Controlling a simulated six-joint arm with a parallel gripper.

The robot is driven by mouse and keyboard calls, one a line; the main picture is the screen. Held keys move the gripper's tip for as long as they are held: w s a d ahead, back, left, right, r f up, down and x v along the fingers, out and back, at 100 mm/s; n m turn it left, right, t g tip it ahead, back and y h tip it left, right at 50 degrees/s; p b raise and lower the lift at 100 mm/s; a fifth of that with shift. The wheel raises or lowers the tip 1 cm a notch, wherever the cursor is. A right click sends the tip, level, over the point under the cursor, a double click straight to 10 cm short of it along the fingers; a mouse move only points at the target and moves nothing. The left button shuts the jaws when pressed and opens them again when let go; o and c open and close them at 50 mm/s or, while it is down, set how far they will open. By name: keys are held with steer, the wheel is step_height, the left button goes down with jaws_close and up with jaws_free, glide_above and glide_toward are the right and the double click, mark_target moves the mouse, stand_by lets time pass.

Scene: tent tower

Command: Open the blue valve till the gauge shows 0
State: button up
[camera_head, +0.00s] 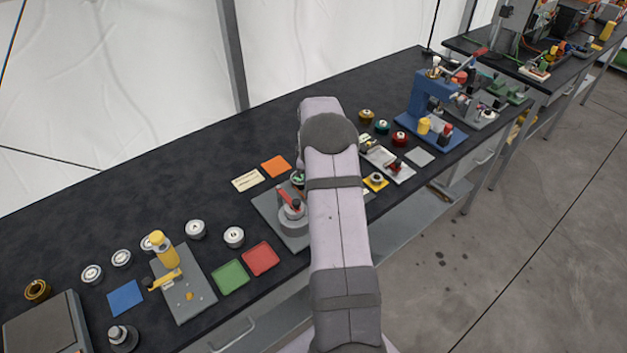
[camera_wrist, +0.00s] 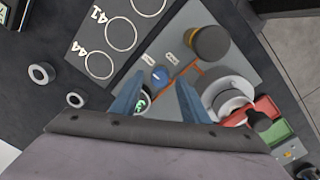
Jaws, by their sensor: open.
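The blue valve (camera_wrist: 161,75) is a small round knob with a pale mark, on a grey plate (camera_wrist: 186,22) in the wrist view. My gripper (camera_wrist: 162,82) is open, its two fingers either side of the knob in the picture; I cannot tell whether they touch it. A round dark gauge (camera_wrist: 143,102) with green digits shows behind the left finger, partly hidden; its reading is not legible. In the head view my arm covers the valve and gripper. The grey plate (camera_head: 272,212) shows there beside the arm.
A black and gold cylinder (camera_wrist: 210,43) and a pale round fixture (camera_wrist: 229,93) stand on the plate right of the knob. A red lever (camera_head: 289,194) stands on that fixture. A board with marked rings (camera_wrist: 108,20) lies left. Clear bench (camera_head: 130,200) lies behind.

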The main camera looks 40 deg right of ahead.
steer(key=shift+f, duration=0.2)
steer(key=shift+c, duration=0.6)
jaws_close()
